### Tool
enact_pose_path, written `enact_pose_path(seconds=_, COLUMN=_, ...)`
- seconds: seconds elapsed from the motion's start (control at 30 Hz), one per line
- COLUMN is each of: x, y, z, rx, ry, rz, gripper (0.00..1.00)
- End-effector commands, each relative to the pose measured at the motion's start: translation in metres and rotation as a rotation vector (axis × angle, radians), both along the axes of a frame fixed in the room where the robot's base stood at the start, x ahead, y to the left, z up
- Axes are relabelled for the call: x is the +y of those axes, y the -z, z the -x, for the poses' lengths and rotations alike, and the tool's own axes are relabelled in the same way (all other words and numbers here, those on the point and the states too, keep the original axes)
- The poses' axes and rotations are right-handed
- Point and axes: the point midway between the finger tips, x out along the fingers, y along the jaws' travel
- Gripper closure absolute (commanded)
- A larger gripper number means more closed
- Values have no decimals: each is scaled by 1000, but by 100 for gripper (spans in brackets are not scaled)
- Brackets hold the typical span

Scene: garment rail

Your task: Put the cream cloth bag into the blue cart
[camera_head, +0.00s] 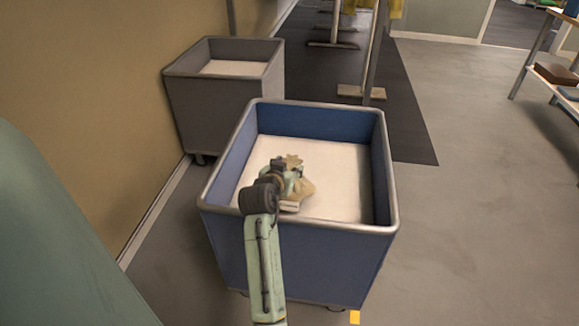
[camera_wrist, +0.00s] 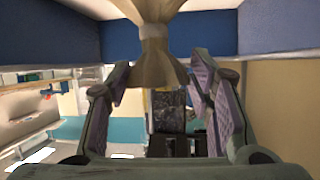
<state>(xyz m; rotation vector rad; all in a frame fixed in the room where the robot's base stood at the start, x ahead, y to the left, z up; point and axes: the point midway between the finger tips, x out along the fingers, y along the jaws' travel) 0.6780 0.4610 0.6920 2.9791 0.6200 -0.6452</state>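The cream cloth bag (camera_head: 302,188) is inside the outline of the blue cart (camera_head: 300,250), over its pale floor, left of the middle. I cannot tell whether it rests on the floor. My gripper (camera_head: 290,178) is over the cart beside the bag and hides part of it. In the wrist view, the bag's gathered neck and flared top (camera_wrist: 154,42) are between the fingers of my gripper (camera_wrist: 163,62). The fingers stand wide apart, with gaps visible beside the narrow neck. The blue cart's wall (camera_wrist: 110,40) shows behind.
A grey cart (camera_head: 215,105) stands behind and left, by the tan wall (camera_head: 80,100). A rail post with a foot (camera_head: 365,93) stands on a dark mat behind the blue cart. A shelf table (camera_head: 550,75) is at the far right. The floor to the right is clear.

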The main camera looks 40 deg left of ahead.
Motion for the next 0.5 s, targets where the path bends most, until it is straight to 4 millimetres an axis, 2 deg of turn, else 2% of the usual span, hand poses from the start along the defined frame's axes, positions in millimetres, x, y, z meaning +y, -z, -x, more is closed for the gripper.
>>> enact_pose_path(seconds=0.1, x=0, y=-1, z=0, rx=-2, ry=-1, rz=-1, gripper=54)
enact_pose_path(seconds=0.5, x=0, y=-1, z=0, rx=-1, ry=-1, rz=0, gripper=25)
